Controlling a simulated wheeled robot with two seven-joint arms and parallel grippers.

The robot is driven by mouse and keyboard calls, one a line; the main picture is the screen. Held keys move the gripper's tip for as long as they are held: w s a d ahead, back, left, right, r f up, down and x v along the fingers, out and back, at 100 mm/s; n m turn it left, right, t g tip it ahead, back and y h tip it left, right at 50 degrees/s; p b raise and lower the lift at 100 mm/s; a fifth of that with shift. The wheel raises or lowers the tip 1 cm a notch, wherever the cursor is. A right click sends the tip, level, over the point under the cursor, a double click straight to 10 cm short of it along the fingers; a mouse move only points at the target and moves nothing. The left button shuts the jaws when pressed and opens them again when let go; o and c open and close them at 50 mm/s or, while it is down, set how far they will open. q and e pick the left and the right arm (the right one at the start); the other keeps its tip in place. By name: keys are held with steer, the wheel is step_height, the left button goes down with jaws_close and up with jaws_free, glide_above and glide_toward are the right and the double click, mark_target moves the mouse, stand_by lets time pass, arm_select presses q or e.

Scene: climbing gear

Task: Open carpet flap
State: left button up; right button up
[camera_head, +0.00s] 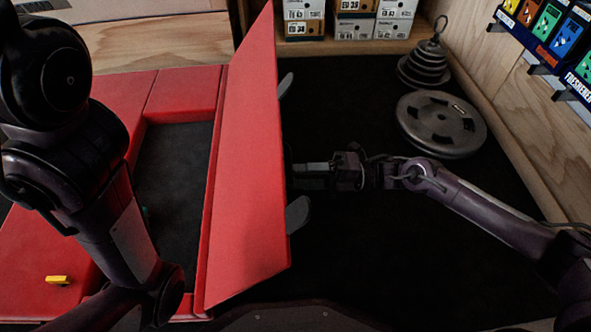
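The red flap (245,165) stands raised, tilted on edge, beside a dark rectangular opening (172,180) in the red mat (180,92). Two grey rounded tabs (298,214) stick out past its right edge. My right gripper (302,172) comes in from the right and points at the flap's right edge, near the middle. Its fingertips lie close to or behind that edge, so contact and finger opening cannot be made out. My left arm crosses the left side over the mat and opening; its gripper is not visible.
A yellow piece (57,280) lies on the mat at lower left. Weight plates (441,124) and a stacked weight (424,66) stand on the dark floor at the upper right. Shoe boxes (350,20) stand at the back. Dark floor right of the flap is mostly clear.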

steer(key=shift+d+p, duration=0.65)
steer(key=shift+d, duration=2.15)
